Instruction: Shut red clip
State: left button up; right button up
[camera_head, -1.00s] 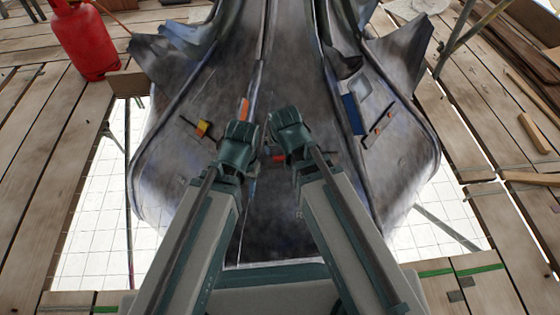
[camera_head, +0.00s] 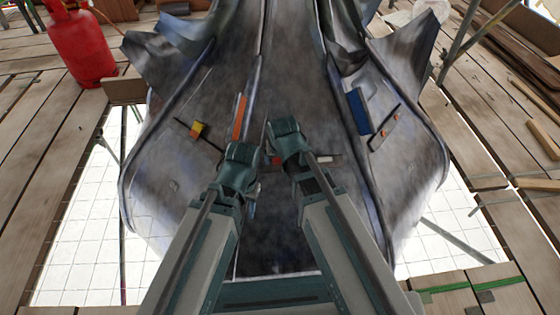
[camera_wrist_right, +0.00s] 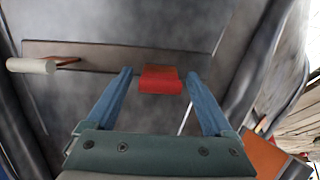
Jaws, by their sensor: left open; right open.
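The red clip (camera_wrist_right: 160,79) is a small red block on a grey strip (camera_wrist_right: 95,54) fixed to the dark metal spire surface. In the head view the red clip (camera_head: 277,160) shows partly between my two grippers. My right gripper (camera_wrist_right: 160,73) is open, with its two blue fingers on either side of the clip; I cannot tell whether they touch it. In the head view my right gripper (camera_head: 287,136) is just above the clip, its fingertips hidden. My left gripper (camera_head: 240,162) is to the left of the clip, its fingertips hidden.
A white cylinder (camera_wrist_right: 30,66) sits at one end of the strip. An orange bar (camera_head: 240,118), a yellow and orange fitting (camera_head: 197,130) and a blue block (camera_head: 358,110) are on the surface around. A red gas bottle (camera_head: 78,42) stands on planks at upper left.

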aim_at(279, 165)
grip_shut()
jog(key=c, duration=1.4)
grip_release()
jog(key=shift+w+r+g+p, duration=0.2)
jog(key=shift+w+g+p, duration=0.3)
jog(key=shift+p, duration=0.05)
jog(key=shift+o, duration=0.2)
jog(key=shift+w+g+p, duration=0.3)
jog(key=shift+w+g, duration=0.1)
jog(key=shift+g, duration=0.4)
jog(key=shift+w+g, duration=0.4)
jog(key=shift+g, duration=0.6)
grip_shut()
jog(key=shift+w+f+g, duration=0.15)
jog(key=shift+w+g, duration=0.15)
jog(key=shift+g, duration=0.8)
jog(key=o, duration=1.4)
grip_release()
jog(key=shift+c, duration=0.2)
